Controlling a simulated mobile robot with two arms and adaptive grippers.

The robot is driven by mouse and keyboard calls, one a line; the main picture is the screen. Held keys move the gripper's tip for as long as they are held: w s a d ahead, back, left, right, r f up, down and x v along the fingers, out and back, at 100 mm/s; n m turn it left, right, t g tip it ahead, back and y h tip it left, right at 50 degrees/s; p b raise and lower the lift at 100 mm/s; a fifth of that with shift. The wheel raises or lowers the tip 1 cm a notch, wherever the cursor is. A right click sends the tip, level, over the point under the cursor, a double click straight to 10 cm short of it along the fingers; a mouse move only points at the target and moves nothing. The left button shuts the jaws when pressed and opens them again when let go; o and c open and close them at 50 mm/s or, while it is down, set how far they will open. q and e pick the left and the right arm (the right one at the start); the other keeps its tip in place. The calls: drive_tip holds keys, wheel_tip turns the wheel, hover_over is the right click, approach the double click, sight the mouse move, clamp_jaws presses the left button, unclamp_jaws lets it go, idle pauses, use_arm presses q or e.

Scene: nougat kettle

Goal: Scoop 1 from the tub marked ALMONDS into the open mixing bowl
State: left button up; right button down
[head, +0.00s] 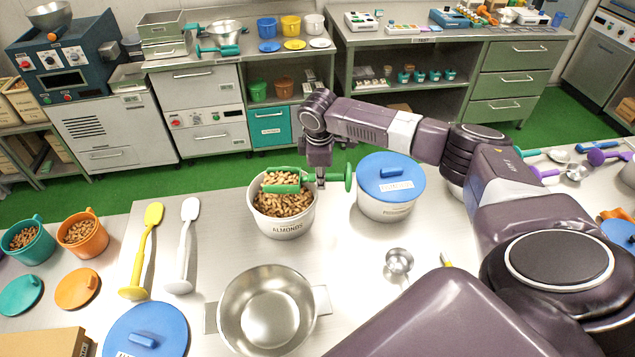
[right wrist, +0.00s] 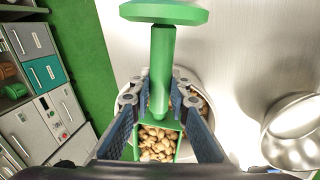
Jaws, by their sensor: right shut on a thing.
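The tub marked ALMONDS (head: 283,229) stands open on the steel table, filled with brown almonds. My right gripper (head: 320,178) is shut on the handle of a green scoop (head: 284,181), just above the tub's mouth. The scoop's square head is heaped with almonds; it shows filled in the right wrist view (right wrist: 157,140). The open mixing bowl (head: 268,310) is empty steel with side handles, nearer to me than the tub. It also shows at the right of the right wrist view (right wrist: 296,130). My left gripper is not in view.
A white tub with a blue lid (head: 385,190) stands right of the almond tub. A small steel measuring cup (head: 399,262) lies right of the bowl. Table between tub and bowl is clear.

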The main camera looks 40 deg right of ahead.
drive_tip(key=shift+r, duration=0.9)
drive_tip(key=shift+t+y, duration=0.3)
drive_tip(key=shift+s+d+r, duration=0.1)
drive_tip(key=shift+d+r, duration=0.05)
drive_tip(key=shift+r, duration=0.9)
drive_tip(key=shift+s+d+r, duration=0.1)
drive_tip(key=shift+d+r, duration=0.05)
drive_tip(key=shift+r, duration=0.9)
